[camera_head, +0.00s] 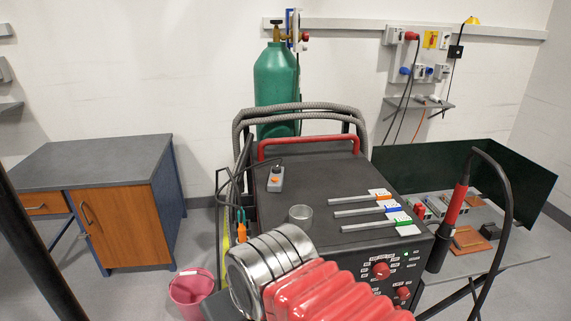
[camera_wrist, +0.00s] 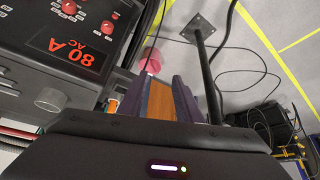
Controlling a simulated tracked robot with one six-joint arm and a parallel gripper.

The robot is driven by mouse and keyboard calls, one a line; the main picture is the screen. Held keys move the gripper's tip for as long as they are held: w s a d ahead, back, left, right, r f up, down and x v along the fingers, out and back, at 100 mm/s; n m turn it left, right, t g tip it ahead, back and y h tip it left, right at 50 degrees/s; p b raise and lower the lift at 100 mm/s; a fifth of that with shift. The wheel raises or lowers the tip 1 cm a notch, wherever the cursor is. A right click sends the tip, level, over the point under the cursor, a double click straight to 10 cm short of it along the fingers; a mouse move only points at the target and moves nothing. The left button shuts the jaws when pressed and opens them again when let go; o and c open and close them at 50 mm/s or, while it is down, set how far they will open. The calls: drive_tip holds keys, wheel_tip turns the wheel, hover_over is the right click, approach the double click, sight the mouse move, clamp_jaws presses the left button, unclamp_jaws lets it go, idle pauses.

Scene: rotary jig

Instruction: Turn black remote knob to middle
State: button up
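A small grey remote box (camera_head: 276,179) with an orange mark lies on top of the welding machine (camera_head: 340,170), at its left side, with a dark cable attached. A dark spot at its upper end may be the black knob, but it is too small to tell its setting. My gripper (camera_wrist: 163,92) shows in the wrist view, with dark purple-grey parts on both sides of an orange-brown surface. I cannot tell whether that surface is between the fingers or behind them. The remote does not show in the wrist view. In the head view, my arm covers the machine's front left.
A pink bucket (camera_head: 191,288) and a wooden cabinet (camera_head: 125,225) are at left. A torch (camera_head: 452,215) stands at right.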

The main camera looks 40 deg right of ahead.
drive_tip(key=shift+d, duration=0.2)
drive_tip(key=shift+o, duration=0.4)
drive_tip(key=shift+o, duration=0.7)
drive_tip(key=shift+r, duration=0.1)
drive_tip(key=shift+o, duration=0.3)
drive_tip(key=shift+w+d+r, duration=0.1)
drive_tip(key=shift+w+r, duration=0.15)
drive_tip(key=w+d+r, duration=0.6)
drive_tip(key=w+r, duration=0.1)
drive_tip(key=w, duration=0.3)
drive_tip(key=w+d+r, duration=0.6)
drive_tip(key=w+r, duration=0.1)
drive_tip(key=w, duration=0.3)
drive_tip(key=w+d, duration=0.6)
drive_tip(key=d, duration=0.5)
drive_tip(key=w+d+m+g, duration=0.1)
drive_tip(key=w+d, duration=0.5)
drive_tip(key=d, duration=0.4)
drive_tip(key=shift+d+f, duration=0.25)
drive_tip(key=shift+d, duration=0.1)
